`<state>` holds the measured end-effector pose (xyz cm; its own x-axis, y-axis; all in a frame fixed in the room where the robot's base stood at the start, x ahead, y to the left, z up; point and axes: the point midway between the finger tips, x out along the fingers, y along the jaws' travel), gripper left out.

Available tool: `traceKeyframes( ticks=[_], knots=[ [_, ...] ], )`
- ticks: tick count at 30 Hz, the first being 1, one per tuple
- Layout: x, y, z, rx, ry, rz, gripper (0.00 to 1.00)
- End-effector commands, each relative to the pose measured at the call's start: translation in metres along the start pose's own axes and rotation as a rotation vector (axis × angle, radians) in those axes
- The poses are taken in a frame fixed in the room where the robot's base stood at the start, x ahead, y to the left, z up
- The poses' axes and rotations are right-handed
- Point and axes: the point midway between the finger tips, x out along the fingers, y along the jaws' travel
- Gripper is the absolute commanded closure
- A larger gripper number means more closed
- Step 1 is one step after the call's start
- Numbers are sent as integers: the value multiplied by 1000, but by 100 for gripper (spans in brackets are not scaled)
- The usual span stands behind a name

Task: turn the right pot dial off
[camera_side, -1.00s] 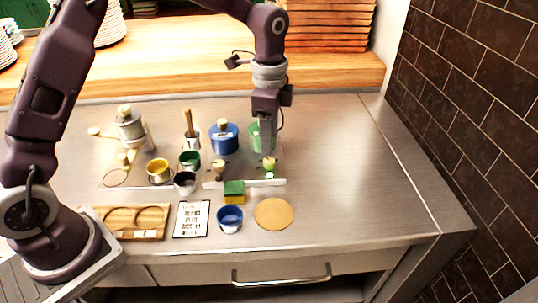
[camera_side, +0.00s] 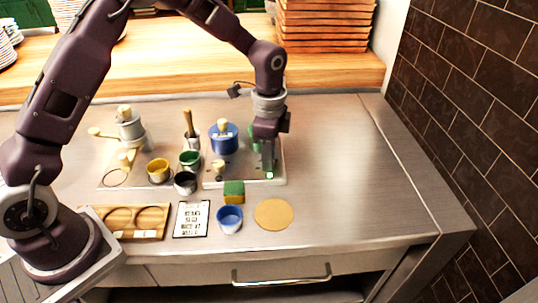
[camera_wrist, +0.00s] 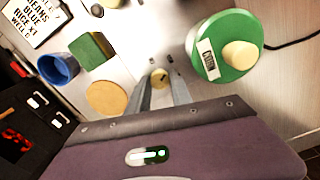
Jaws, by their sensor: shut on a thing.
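The right pot dial (camera_wrist: 159,75) is a small cream knob on the white stove plate, in front of the green pot. My gripper (camera_wrist: 160,88) points down and its two fingers are closed around this dial; it also shows in the side view (camera_side: 268,170), where the fingers hide the dial. A green light glows on the plate's front edge (camera_side: 269,176) below the dial. The green pot (camera_wrist: 222,48) has a white label and a cream lid knob; in the side view it is mostly behind my gripper. The dial's exact angle cannot be read.
The left dial (camera_side: 218,166) stands in front of the blue pot (camera_side: 223,140). A green sponge (camera_side: 234,190), a blue cup (camera_side: 229,220) and a round tan board (camera_side: 273,214) lie in front. The counter to the right is clear.

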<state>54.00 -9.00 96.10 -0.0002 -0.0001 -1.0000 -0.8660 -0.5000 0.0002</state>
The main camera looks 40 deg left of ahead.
Motion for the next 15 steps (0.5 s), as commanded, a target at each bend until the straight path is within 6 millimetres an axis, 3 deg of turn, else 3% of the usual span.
traceKeyframes(
  ticks=[8, 15],
  knots=[
    [-1, 0, 0, -50, 0, -1, 100],
    [-1, 0, 0, -213, 0, -1, 100]
  ],
)
